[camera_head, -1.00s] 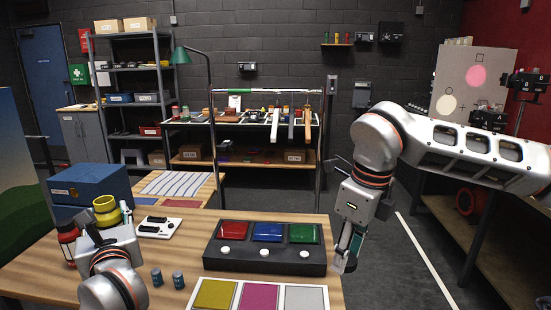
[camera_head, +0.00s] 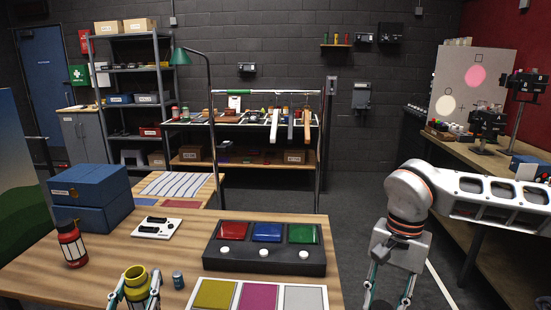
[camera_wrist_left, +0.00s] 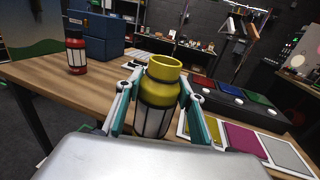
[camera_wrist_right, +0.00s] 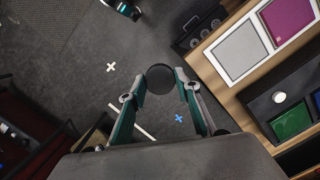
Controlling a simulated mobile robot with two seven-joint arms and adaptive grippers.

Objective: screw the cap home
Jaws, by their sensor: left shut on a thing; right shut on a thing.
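My left gripper (camera_head: 136,300) is shut on a yellow bottle (camera_head: 137,277) with pale, dark-striped sides. It holds the bottle upright, low at the table's front. In the left wrist view the bottle (camera_wrist_left: 161,90) stands between the fingers (camera_wrist_left: 160,112), its yellow mouth open and bare. My right gripper (camera_head: 388,300) hangs off the table's right side, pointing down. In the right wrist view its fingertips (camera_wrist_right: 160,88) are shut on a round black piece (camera_wrist_right: 160,78), which looks like a cap. That piece cannot be made out in the head view.
A red bottle with a dark top (camera_head: 72,244) stands at the table's left, before a blue box (camera_head: 90,190). A small grey cylinder (camera_head: 178,280) is just right of the yellow bottle. A button box (camera_head: 262,262) and colour panels (camera_head: 214,294) fill the right side.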

